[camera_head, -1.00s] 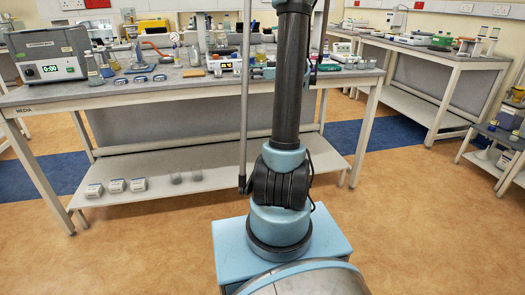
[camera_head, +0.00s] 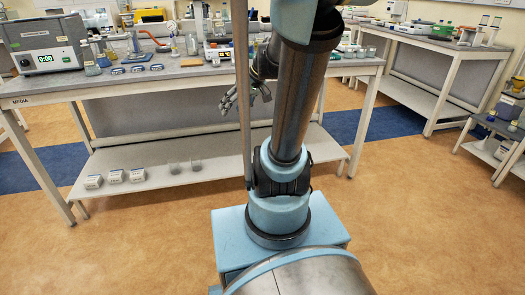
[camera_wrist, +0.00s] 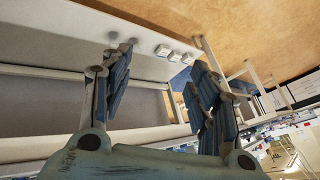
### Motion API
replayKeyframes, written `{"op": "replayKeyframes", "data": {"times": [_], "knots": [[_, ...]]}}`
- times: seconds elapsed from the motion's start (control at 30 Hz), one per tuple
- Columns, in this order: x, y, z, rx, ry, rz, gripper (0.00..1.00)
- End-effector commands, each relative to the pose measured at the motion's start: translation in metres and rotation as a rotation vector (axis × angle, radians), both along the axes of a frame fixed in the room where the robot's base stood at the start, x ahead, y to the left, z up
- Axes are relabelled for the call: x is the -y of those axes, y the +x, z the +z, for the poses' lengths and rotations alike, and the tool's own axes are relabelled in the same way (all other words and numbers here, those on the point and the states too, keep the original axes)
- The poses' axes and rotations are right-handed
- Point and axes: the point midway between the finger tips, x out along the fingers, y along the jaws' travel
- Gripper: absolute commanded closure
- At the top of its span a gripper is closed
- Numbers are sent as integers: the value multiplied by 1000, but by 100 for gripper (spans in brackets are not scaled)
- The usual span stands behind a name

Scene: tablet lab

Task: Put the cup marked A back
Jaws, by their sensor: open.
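Two small translucent grey cups (camera_head: 195,164) stand upright side by side on the low white shelf (camera_head: 225,172) under the bench. Their marks are too small to read, so I cannot tell which one is A. In the wrist view the cups (camera_wrist: 126,45) show beyond the fingers, near the left finger. My gripper (camera_head: 230,101) is in front of the bench, above the shelf, and partly hidden behind my arm and a pole. In the wrist view my gripper (camera_wrist: 155,68) is open and empty, with its two fingers wide apart.
Several white labelled boxes (camera_head: 116,176) stand left of the cups on the shelf. The bench top (camera_head: 200,72) above carries a grey instrument (camera_head: 47,59), blue labelled holders (camera_head: 137,68) and glassware. The shelf to the right of the cups looks clear.

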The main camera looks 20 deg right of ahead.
Motion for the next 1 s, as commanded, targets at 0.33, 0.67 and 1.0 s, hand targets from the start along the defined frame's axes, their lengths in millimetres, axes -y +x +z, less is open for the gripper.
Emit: {"op": "replayKeyframes", "data": {"times": [0.33,0.67,1.0], "knots": [[25,-101,-50,-164,-218,-163,45],[60,-159,-86,-222,-388,-317,45],[66,-166,-91,-227,-417,-348,45]]}}
